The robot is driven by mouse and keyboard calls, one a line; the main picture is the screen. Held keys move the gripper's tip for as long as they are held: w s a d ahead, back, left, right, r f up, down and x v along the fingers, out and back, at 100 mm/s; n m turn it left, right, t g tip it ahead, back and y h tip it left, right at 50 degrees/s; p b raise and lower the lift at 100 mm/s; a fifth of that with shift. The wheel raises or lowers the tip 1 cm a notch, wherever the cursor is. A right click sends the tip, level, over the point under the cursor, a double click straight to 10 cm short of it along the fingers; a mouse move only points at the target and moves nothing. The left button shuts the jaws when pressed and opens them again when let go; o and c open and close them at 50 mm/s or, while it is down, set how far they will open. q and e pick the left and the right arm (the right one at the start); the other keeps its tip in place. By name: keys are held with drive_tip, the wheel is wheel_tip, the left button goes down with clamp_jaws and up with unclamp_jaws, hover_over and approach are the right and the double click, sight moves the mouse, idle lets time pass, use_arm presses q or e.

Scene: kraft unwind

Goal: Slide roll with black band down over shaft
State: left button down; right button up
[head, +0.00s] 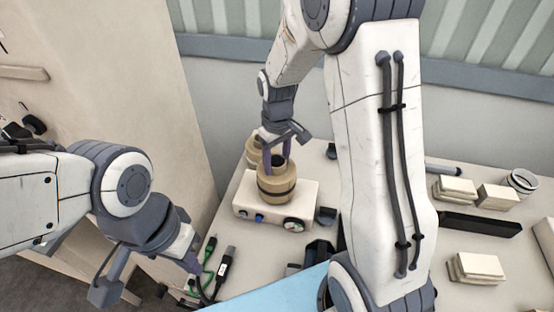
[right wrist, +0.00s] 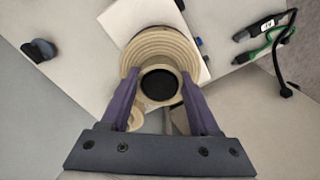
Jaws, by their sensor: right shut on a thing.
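My right gripper (head: 279,150) comes down from above and is shut on the roll's narrow upper neck. In the right wrist view the purple fingers flank the roll's neck, with a dark round opening in its middle (right wrist: 159,85). The shaft cannot be made out. I cannot tell whether the roll touches the box. My left gripper (head: 190,250) is low at the left, away from the roll; its fingertips are unclear.
A second tan roll (head: 254,152) stands behind, partly hidden. Green and black cables (head: 208,256) lie near my left gripper. Stacked pale blocks (head: 455,190), a black bar (head: 480,223) and a silver ring (head: 522,182) are at the right. My right arm hides the table's middle.

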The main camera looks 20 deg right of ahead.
drive_tip(key=shift+f, duration=0.25)
idle(0.5)
drive_tip(key=o, duration=1.4)
drive_tip(key=shift+o, duration=0.2)
wheel_tip(320, 180, up, 10)
drive_tip(key=shift+r+b, duration=0.2)
drive_tip(key=shift+b, duration=0.8)
drive_tip(key=s+a+f+n+b, duration=0.1)
drive_tip(key=s+a+n, duration=0.1)
drive_tip(key=s+a, duration=0.8)
drive_tip(key=s+a+f, duration=0.2)
drive_tip(key=s, duration=0.4)
drive_tip(key=s+a+f+n+y, duration=0.1)
drive_tip(key=s+a+f, duration=0.1)
drive_tip(key=s, duration=0.5)
drive_tip(key=shift+s+n+b, duration=0.25)
drive_tip(key=shift+n+b, duration=0.05)
drive_tip(key=shift+b, duration=0.15)
